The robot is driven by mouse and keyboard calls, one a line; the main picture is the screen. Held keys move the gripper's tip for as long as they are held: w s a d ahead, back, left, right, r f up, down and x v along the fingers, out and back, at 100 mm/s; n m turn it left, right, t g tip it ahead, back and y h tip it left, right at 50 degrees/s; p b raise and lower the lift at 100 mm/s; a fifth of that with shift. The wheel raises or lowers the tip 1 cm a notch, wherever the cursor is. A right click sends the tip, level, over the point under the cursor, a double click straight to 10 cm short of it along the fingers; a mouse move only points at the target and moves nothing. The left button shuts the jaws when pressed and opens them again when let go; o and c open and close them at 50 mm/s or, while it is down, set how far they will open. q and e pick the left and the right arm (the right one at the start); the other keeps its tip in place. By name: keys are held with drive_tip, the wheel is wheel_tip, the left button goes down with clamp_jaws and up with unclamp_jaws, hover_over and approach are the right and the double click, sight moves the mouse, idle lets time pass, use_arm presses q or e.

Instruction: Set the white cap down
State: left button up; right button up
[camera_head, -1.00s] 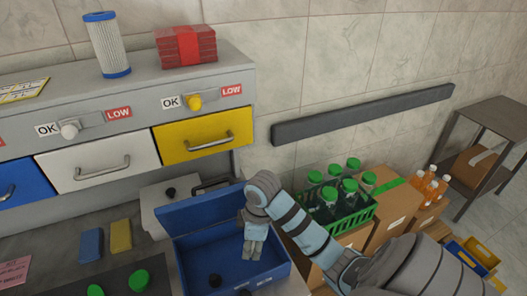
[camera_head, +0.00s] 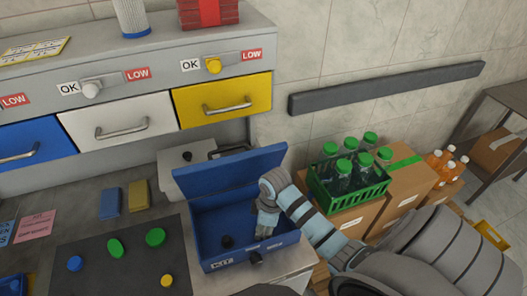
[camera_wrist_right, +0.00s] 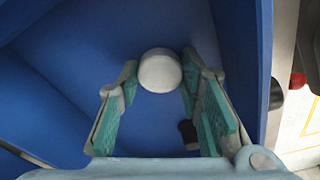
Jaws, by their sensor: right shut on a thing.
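The white cap (camera_wrist_right: 160,71) is between the fingertips of my right gripper (camera_wrist_right: 160,85) in the right wrist view. The gripper is shut on it, with a teal-padded finger on each side. In the head view the right gripper (camera_head: 265,230) reaches down inside the open blue box (camera_head: 206,240), towards its right side; the cap is hidden there. Blue box surfaces lie behind the cap in the wrist view. I cannot tell whether the cap touches the box floor. My left gripper is not in view.
A black knob-like piece (camera_head: 227,242) is inside the box. Its raised lid (camera_head: 225,170) stands behind my gripper. A green crate of bottles (camera_head: 348,190) is to the right. A dark mat (camera_head: 115,270) with several coloured caps lies to the left.

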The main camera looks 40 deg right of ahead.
drive_tip(key=shift+f, duration=0.15)
drive_tip(key=o, duration=0.7)
